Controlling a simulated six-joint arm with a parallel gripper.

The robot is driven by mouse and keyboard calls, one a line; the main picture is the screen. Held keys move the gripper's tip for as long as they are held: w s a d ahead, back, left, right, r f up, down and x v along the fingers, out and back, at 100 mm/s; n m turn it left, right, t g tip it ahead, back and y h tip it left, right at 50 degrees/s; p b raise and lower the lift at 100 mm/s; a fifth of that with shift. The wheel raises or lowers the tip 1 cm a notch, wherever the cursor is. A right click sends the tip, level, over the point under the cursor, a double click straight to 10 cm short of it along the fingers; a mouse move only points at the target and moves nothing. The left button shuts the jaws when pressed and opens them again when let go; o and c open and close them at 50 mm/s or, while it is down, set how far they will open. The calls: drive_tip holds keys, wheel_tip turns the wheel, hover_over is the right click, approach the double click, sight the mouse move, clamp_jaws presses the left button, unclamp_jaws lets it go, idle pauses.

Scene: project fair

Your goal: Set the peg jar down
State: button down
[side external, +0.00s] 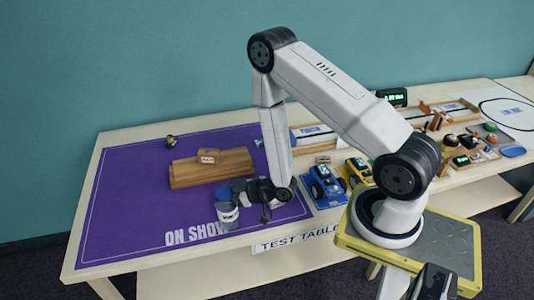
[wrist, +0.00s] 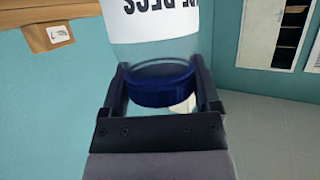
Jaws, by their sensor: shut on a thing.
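The peg jar (side external: 228,217) is a clear jar with a white lettered label and a dark blue lid (side external: 222,194). In the side view it looks upright over the front of the purple mat (side external: 125,195), covering the end of the ON SHOW lettering. My gripper (side external: 240,190) reaches it from the right, near the lid. In the wrist view my gripper (wrist: 160,85) is shut on the jar (wrist: 155,50), one finger on each side of the lid end, and the label letters look upside down. I cannot tell whether the jar's base touches the mat.
Behind the jar on the mat is a long wooden block (side external: 225,168) with a small tagged piece (side external: 208,155) at it.

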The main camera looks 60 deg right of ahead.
drive_tip(key=shift+f, duration=0.15)
unclamp_jaws()
drive_tip(key=shift+r, duration=0.2)
drive_tip(key=v, duration=0.7)
drive_tip(key=shift+s, duration=0.25)
drive_tip(key=shift+w+d, duration=0.1)
drive_tip(key=shift+d, duration=0.05)
idle(0.5)
